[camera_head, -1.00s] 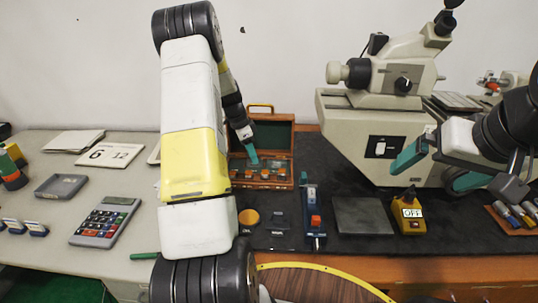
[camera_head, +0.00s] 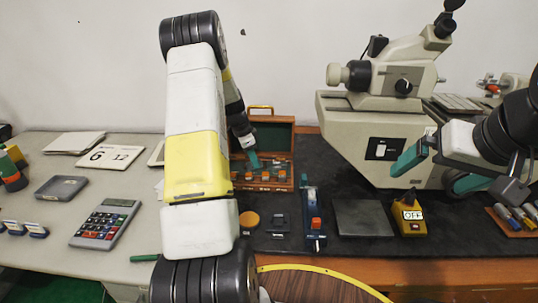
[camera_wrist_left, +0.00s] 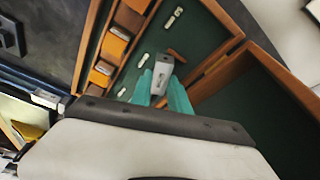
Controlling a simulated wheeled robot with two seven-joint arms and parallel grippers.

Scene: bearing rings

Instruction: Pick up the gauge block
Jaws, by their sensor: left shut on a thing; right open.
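The gauge block (camera_wrist_left: 162,74) is a small grey metal block with dark marking. In the left wrist view it sits between the teal fingertips of my left gripper (camera_wrist_left: 164,92), which is shut on it. In the head view my left gripper (camera_head: 254,162) reaches into the open wooden case (camera_head: 264,187); the block there is too small to tell from its surroundings. The case has a green lining and also shows in the left wrist view (camera_wrist_left: 92,45). I cannot tell whether the block still touches the case floor. My right gripper (camera_head: 410,158) is open and empty beside the microscope.
Orange-brown blocks (camera_wrist_left: 114,44) and small white pieces lie in the case. Its raised lid (camera_head: 275,134) stands behind. A microscope (camera_head: 375,105) stands right. A grey plate (camera_head: 362,218), yellow OFF box (camera_head: 410,217) and blue stand (camera_head: 314,225) are in front. A calculator (camera_head: 105,222) lies left.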

